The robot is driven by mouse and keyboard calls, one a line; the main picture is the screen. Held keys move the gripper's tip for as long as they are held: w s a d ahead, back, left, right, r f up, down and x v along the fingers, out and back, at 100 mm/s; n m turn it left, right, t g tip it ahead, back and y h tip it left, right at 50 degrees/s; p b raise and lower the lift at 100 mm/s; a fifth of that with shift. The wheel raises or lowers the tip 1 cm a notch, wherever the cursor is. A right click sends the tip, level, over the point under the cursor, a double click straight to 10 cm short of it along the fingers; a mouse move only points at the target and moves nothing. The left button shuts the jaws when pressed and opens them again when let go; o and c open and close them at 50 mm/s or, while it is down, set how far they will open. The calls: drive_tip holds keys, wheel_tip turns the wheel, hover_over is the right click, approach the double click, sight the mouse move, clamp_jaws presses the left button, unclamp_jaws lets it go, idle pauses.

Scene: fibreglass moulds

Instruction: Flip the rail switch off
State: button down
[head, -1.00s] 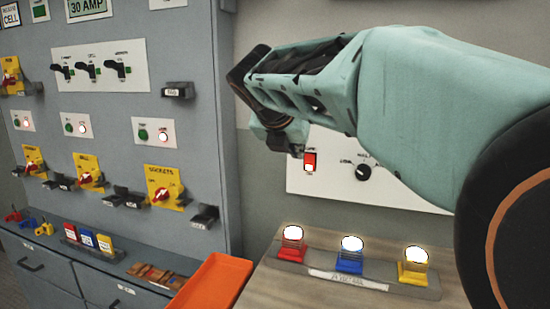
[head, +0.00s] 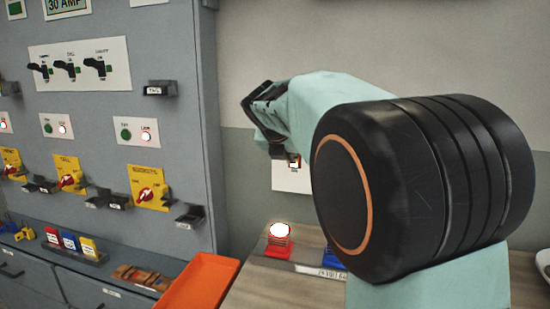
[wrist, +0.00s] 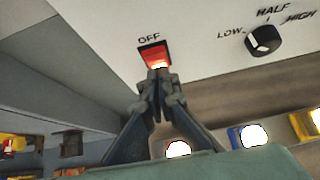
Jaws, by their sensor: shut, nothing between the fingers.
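The rail switch is a small red rocker. In the wrist view the rocker (wrist: 154,53) sits on a white panel (wrist: 205,35) under the word OFF, and its lower part glows. My gripper (wrist: 159,76) is shut and empty, with its fingertips at the lower edge of the rocker. I cannot tell if they touch it. In the head view the rocker (head: 295,162) shows just beside my gripper (head: 277,148), and my arm hides most of the panel.
A black LOW-HALF-HIGH knob (wrist: 264,40) is right of the rocker. Lit red (head: 279,238) and blue lamps stand on the bench below. An orange tray (head: 198,284) lies at the bench's left, beside a grey cabinet (head: 185,90) with switches.

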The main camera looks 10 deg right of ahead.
drive_tip(key=shift+w+d+r, duration=0.1)
drive_tip(key=shift+w+d, duration=0.15)
drive_tip(key=shift+w, duration=0.4)
drive_tip(key=shift+r+p, duration=0.15)
drive_tip(key=shift+p, duration=0.25)
drive_tip(key=p, duration=0.3)
drive_tip(key=shift+w+g, duration=0.3)
drive_tip(key=shift+d+r+p, duration=0.1)
drive_tip(key=shift+r+p, duration=0.05)
drive_tip(key=shift+p, duration=0.15)
drive_tip(key=shift+r+p, duration=0.7)
drive_tip(key=shift+p, duration=0.15)
drive_tip(key=shift+s, duration=0.1)
